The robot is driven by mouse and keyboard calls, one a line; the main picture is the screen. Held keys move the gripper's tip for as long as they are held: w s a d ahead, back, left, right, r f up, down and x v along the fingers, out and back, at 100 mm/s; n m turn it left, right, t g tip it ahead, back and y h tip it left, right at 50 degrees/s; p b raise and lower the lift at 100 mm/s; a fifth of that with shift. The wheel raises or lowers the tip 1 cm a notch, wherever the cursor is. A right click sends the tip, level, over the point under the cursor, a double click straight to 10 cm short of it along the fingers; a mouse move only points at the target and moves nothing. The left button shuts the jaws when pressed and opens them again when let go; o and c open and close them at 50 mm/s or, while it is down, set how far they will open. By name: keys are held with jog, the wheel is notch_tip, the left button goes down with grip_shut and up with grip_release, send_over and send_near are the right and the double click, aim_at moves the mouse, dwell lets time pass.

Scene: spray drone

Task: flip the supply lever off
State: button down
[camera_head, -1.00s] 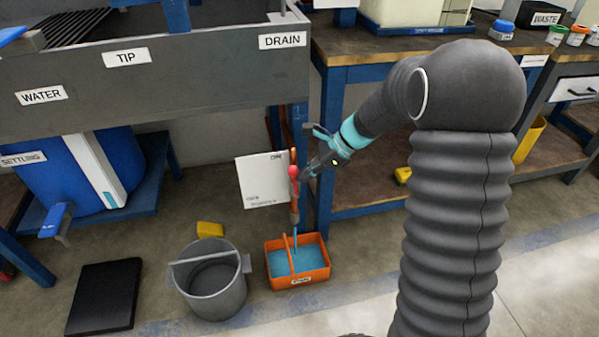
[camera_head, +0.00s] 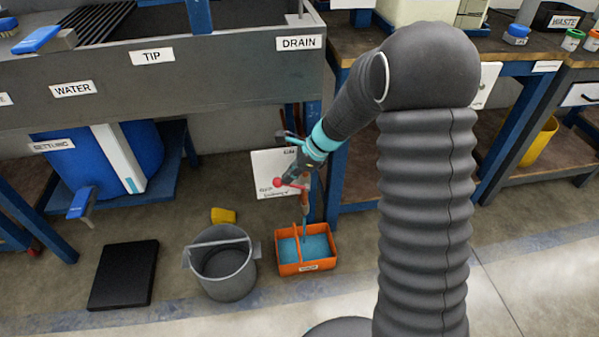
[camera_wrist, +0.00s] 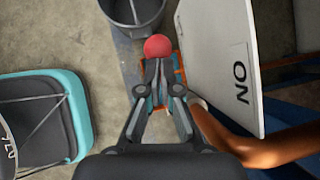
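The supply lever has a red ball knob (camera_head: 278,182) and stands in front of a white plate (camera_head: 268,160). In the wrist view, the red knob (camera_wrist: 158,46) is just beyond my fingertips, and the plate (camera_wrist: 222,60) reads ON. My gripper (camera_head: 297,177) comes in from the upper right, beside the knob. In the wrist view, the fingers of my gripper (camera_wrist: 157,68) converge and look shut, with the tips at or touching the knob. The lever's shaft is mostly hidden behind the gripper.
An orange caddy (camera_head: 290,262) with blue contents and a grey bucket (camera_head: 226,272) stand on the floor below. A yellow block (camera_head: 223,215) lies behind the bucket. A grey trough (camera_head: 150,95) labelled DRAIN is above left; a workbench (camera_head: 350,208) is at right.

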jog(key=shift+s+b+x, duration=0.15)
jog(key=shift+x, duration=0.6)
jog(key=shift+s+b+x, duration=0.1)
jog(key=shift+b+x, duration=0.05)
jog(key=shift+x, duration=0.55)
jog(key=shift+a+f, duration=0.1)
jog(key=shift+a, duration=0.1)
jog(key=shift+s+a+f, duration=0.2)
jog(key=shift+f, duration=0.05)
jog(key=r, duration=0.1)
jog(key=r+p, duration=0.1)
jog(key=r, duration=0.2)
jog(key=shift+s+d+r+p, duration=0.2)
jog(key=shift+d+r+p, duration=0.1)
jog(key=shift+d+r, duration=0.1)
notch_tip(320, 180, up, 8)
send_over(282, 185)
jog(key=s+a, duration=0.2)
jog(key=a, duration=0.3)
jog(key=shift+s+d, duration=0.15)
jog(key=shift+d, duration=0.1)
